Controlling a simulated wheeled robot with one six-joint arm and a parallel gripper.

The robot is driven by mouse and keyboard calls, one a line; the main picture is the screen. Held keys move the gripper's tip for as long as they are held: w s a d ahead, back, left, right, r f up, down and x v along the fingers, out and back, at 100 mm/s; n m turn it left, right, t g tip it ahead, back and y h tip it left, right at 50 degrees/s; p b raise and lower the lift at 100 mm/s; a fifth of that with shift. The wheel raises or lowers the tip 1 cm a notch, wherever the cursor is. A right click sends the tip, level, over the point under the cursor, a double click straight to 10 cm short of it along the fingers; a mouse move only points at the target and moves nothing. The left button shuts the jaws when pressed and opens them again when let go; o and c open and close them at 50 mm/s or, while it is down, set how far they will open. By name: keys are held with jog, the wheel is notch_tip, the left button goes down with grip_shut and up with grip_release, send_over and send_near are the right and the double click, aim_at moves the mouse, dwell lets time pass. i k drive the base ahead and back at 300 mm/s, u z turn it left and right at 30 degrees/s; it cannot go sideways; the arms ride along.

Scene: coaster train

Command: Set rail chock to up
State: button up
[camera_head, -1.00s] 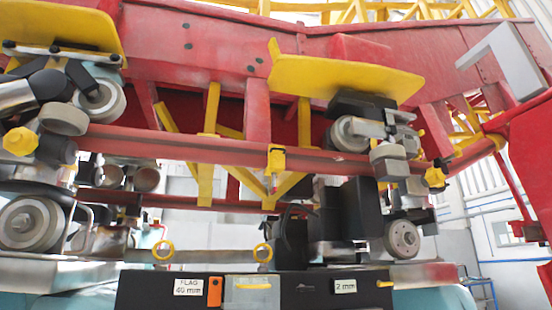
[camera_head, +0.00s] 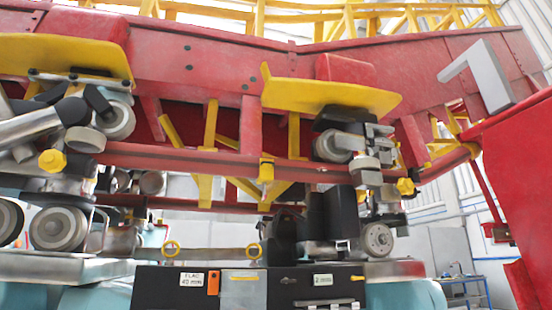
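No part is labelled as the rail chock, so I cannot tell for certain which one it is. I cannot make out any gripper of mine in the view.
Wheel assemblies hang on the rail under two yellow plates (camera_head: 325,96) (camera_head: 65,58). A red housing (camera_head: 520,165) fills the right edge. A bar with yellow rings (camera_head: 212,256) lies above the box.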

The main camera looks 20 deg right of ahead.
aim_at(267, 171)
jog(key=z, duration=0.05)
jog(key=i, duration=1.05)
jog(key=u, duration=0.55)
